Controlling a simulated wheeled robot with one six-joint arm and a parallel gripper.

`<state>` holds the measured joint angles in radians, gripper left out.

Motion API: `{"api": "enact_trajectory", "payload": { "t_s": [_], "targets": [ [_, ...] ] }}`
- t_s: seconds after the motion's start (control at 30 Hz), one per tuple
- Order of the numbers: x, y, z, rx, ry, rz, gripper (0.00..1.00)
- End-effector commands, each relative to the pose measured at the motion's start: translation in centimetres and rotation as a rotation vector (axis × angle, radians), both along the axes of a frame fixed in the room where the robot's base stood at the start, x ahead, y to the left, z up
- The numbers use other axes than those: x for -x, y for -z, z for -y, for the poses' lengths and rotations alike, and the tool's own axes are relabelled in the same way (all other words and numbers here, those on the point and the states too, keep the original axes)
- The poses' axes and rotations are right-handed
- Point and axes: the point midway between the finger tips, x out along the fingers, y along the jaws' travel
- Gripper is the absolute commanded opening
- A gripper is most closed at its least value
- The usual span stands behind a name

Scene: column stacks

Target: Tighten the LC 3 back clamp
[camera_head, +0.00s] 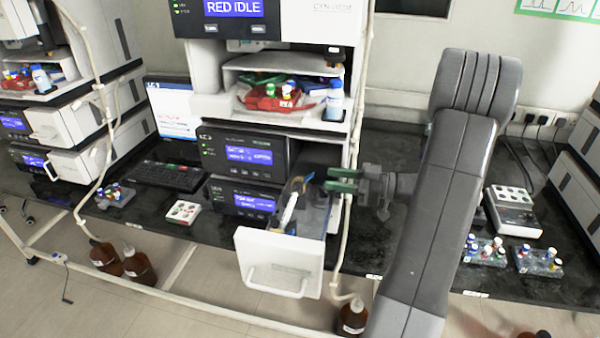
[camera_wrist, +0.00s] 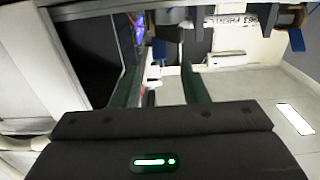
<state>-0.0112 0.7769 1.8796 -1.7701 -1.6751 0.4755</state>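In the head view, a white drawer (camera_head: 262,250) is pulled out of the middle stack. A pale column (camera_head: 289,211) lies in it, with a small blue part, likely a clamp lever (camera_head: 306,180), near its back end. My gripper (camera_head: 342,180), with green fingers, is just right of these and above the drawer's right side. In the wrist view, my gripper (camera_wrist: 160,84) is open, its fingers apart. A blue lever (camera_wrist: 158,48) shows beyond the gap; I cannot tell whether it is touched. A labelled white column (camera_wrist: 235,21) and another blue lever (camera_wrist: 296,39) are at upper right.
A white tube (camera_head: 347,220) hangs just right of the drawer. Brown bottles (camera_head: 139,266) stand on the floor. A keyboard (camera_head: 167,176) and vial racks (camera_head: 484,251) lie on the dark bench.

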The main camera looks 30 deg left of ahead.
Motion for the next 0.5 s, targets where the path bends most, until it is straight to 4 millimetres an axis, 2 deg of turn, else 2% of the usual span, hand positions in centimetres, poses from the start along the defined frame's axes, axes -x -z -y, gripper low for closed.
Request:
{"api": "enact_trajectory", "payload": {
  "t_s": [0.1, 0.3, 0.5],
  "targets": [
    [0.6, -0.2, -2.2, 0.0, -0.005, 0.0, 0.4],
    [1.4, -0.1, -5.4, 0.0, -0.004, -0.001, 0.4],
    [1.8, -0.1, -7.4, 0.0, -0.003, 0.001, 0.4]
  ]
}}
